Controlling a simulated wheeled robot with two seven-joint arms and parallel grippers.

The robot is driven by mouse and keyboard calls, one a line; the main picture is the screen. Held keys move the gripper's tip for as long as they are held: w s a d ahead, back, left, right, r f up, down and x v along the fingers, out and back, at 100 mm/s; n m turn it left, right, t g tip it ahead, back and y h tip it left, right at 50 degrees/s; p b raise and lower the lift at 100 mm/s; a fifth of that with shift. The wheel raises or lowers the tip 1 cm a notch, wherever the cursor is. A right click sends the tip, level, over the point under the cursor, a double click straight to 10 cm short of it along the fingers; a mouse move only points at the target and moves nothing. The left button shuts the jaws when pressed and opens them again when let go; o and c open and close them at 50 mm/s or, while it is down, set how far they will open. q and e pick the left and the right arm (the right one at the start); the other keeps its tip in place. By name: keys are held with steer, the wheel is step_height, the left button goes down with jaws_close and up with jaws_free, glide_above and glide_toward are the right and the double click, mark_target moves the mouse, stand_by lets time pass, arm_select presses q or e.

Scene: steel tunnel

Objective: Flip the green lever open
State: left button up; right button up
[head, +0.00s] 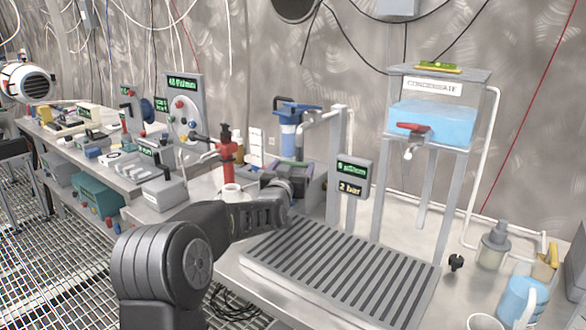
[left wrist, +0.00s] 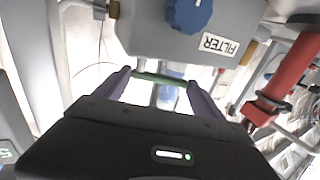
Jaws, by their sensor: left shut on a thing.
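The green lever (left wrist: 158,79) shows in the left wrist view as a thin green bar running across between the two fingers, just below a grey box marked FILTER (left wrist: 222,44). My left gripper (left wrist: 160,92) is shut on it, with one finger at each end of the visible bar. My right gripper is not in view.
A blue knob (left wrist: 190,12) sits on the FILTER box. A red upright device (head: 227,150) stands left of my gripper. A display post (head: 352,178) stands to its right, near a tank with a red handle (head: 412,128). The drain tray (head: 340,270) is bare.

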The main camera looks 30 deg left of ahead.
arm_select(q)
steer(key=c, duration=0.7)
steer(key=shift+d+r+n+y+p, duration=0.25)
steer(key=shift+n+y+p, duration=0.05)
steer(key=shift+y+p, duration=0.2)
steer(key=shift+c, duration=0.2)
steer(key=shift+d+n+g+p, duration=0.1)
steer(key=shift+n+g+p, duration=0.2)
steer(key=shift+p, duration=0.05)
steer(key=n+y+p, duration=0.1)
steer(key=p, duration=0.1)
steer(key=g+y+p, duration=0.1)
steer(key=p, duration=0.1)
steer(key=n+g+y+p, duration=0.1)
steer(key=y+p, duration=0.1)
steer(key=shift+s+d+r+n, duration=0.2)
steer(key=shift+d+n, duration=0.1)
steer(key=shift+d, duration=0.1)
steer(key=shift+f+g+y, duration=0.2)
steer(key=shift+g+y, duration=0.1)
steer(key=shift+g, duration=0.1)
steer(key=shift+f+n, duration=0.15)
steer(key=shift+n, duration=0.15)
steer(key=o, duration=2.1)
steer(key=shift+c, duration=0.2)
